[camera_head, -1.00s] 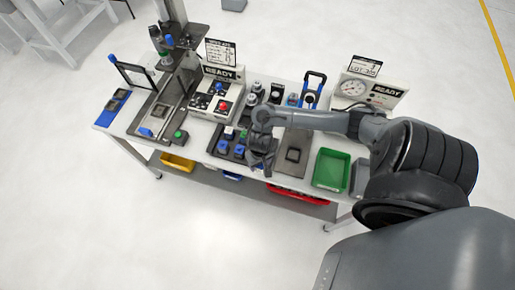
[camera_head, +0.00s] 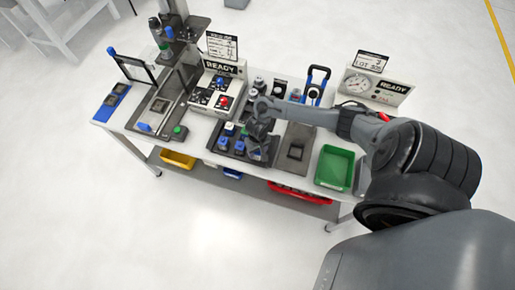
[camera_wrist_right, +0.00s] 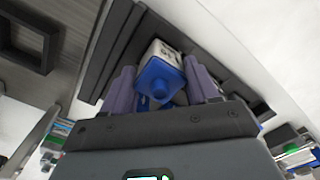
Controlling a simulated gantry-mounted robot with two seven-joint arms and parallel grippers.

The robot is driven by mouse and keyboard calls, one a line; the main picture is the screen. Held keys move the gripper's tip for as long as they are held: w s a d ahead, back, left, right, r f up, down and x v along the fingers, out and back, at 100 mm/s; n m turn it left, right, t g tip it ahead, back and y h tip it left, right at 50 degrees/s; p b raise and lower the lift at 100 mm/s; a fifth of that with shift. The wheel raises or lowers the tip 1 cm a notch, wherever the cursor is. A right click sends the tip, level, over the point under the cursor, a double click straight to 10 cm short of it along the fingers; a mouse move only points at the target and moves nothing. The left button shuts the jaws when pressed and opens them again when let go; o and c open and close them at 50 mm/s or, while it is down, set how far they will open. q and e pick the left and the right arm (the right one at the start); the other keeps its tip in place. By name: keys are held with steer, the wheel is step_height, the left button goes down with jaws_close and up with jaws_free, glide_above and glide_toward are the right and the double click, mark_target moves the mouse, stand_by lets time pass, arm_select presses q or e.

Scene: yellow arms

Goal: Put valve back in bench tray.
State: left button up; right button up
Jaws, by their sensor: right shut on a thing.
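The dark bench tray (camera_head: 240,160) lies near the front edge of the bench, with several blue-topped valves (camera_head: 223,143) in its left part. My right gripper (camera_head: 259,152) is over the tray's right part in the head view and covers much of it. In the right wrist view the gripper (camera_wrist_right: 160,92) is shut on a white and blue valve (camera_wrist_right: 163,72), held between its two fingers. The dark ridged surface behind it looks like the tray. I cannot tell whether the valve touches the tray. My left gripper is not in view.
Right of the tray are a grey plate with a square fixture (camera_head: 296,152) and a green bin (camera_head: 335,167). Behind stand a READY control box (camera_head: 219,92), a blue-handled part (camera_head: 316,84) and a gauge box (camera_head: 372,86). A press (camera_head: 172,50) stands at the left.

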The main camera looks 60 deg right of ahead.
steer(key=shift+f, duration=0.2)
steer(key=o, duration=1.1)
steer(key=shift+r, duration=0.1)
